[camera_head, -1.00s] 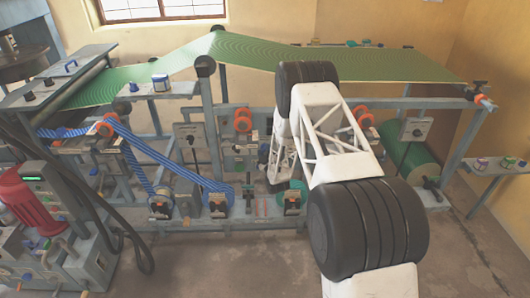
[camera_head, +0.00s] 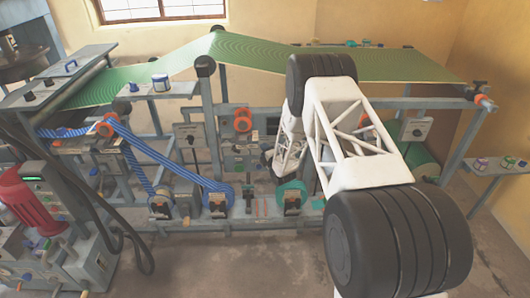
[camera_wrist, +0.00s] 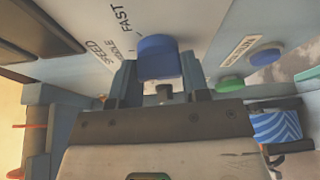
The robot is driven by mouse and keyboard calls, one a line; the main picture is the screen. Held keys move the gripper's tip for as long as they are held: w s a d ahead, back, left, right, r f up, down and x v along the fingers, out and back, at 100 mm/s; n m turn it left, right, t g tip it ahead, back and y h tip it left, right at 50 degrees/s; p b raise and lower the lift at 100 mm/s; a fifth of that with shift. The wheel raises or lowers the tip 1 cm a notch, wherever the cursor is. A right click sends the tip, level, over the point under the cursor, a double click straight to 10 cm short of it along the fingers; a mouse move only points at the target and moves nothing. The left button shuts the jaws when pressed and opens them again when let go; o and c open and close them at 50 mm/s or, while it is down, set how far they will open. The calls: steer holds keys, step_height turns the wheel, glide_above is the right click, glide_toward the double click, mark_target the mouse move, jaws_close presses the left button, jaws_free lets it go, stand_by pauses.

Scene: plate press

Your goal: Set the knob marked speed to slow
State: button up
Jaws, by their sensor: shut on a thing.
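A blue knob (camera_wrist: 158,57) sits on a pale panel face (camera_wrist: 190,18) in the wrist view. Printed words SPEED and FAST stand on the panel to the left of and above it, with a partly covered word ending in "DDLE". My gripper (camera_wrist: 160,78) has one finger on each side of the knob and is shut on it. No pointer mark on the knob can be made out, so its setting cannot be told. In the head view my arm covers much of the knob's area, and the knob cannot be made out.
A green button (camera_wrist: 230,85) and a blue button (camera_wrist: 265,57) lie just right of the knob. A blue striped roll (camera_wrist: 276,128) is at lower right. In the head view, green web (camera_head: 270,52) runs above and blue striped web (camera_head: 150,148) is at left.

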steer(key=n+g+h, duration=0.1)
steer(key=n, duration=0.1)
steer(key=n+h, duration=0.1)
steer(key=n, duration=0.2)
steer(key=n+g+h, duration=0.1)
steer(key=n, duration=0.2)
steer(key=shift+g+h, duration=0.3)
stand_by(0.6)
steer(key=o, duration=0.9)
steer(key=shift+s+r, duration=0.1)
steer(key=shift+s, duration=0.1)
steer(key=shift+v, duration=3.7)
